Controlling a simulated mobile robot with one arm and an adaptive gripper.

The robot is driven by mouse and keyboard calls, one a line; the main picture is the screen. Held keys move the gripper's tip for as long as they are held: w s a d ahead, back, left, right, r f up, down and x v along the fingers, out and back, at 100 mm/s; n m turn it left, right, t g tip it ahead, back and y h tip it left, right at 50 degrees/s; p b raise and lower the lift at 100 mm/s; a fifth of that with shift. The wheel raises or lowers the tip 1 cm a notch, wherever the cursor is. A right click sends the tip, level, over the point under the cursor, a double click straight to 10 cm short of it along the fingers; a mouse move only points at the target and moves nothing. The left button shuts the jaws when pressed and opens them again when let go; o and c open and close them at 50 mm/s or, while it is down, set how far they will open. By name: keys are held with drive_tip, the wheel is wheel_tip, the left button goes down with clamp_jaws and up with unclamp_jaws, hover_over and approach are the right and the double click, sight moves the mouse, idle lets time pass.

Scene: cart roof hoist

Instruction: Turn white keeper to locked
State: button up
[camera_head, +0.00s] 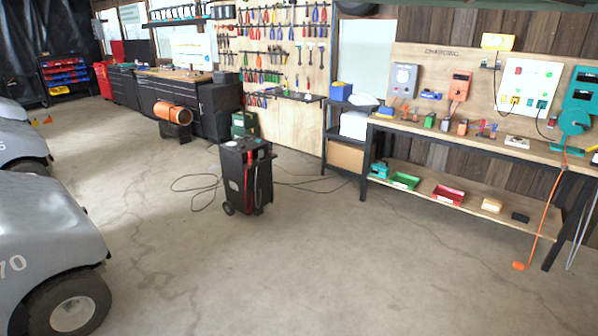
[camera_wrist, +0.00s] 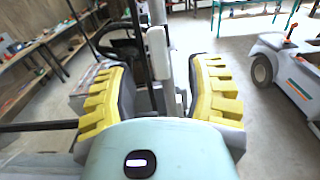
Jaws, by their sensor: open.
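In the wrist view, a pale, upright, elongated piece (camera_wrist: 158,52), which looks like the white keeper, stands ahead in the gap between my fingers. It is close beside a dark upright post (camera_wrist: 138,60). My gripper (camera_wrist: 160,68) has yellow ribbed fingers spread wide, one on each side of the piece and post, with clear gaps visible. I cannot tell whether the keeper is turned to locked or unlocked. The head view shows neither my gripper nor the keeper.
A dark steering wheel (camera_wrist: 112,42) is behind the left finger. A white cart (camera_wrist: 290,70) stands at the right. In the head view, grey carts (camera_head: 45,240) stand at left, a black wheeled unit (camera_head: 245,178) mid-floor, and a workbench (camera_head: 470,138) at right. Open floor lies between.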

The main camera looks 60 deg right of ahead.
drive_tip(key=a+p, duration=0.1)
drive_tip(key=a, duration=0.2)
drive_tip(key=a+p, duration=0.1)
drive_tip(key=a, duration=0.1)
drive_tip(key=shift+w+a+r+p, duration=0.1)
drive_tip(key=shift+w+a+p, duration=0.15)
drive_tip(key=shift+a+p, duration=0.1)
drive_tip(key=shift+s+a, duration=0.1)
drive_tip(key=shift+a, duration=0.3)
drive_tip(key=shift+f, duration=0.2)
drive_tip(key=shift+o, duration=0.4)
clamp_jaws()
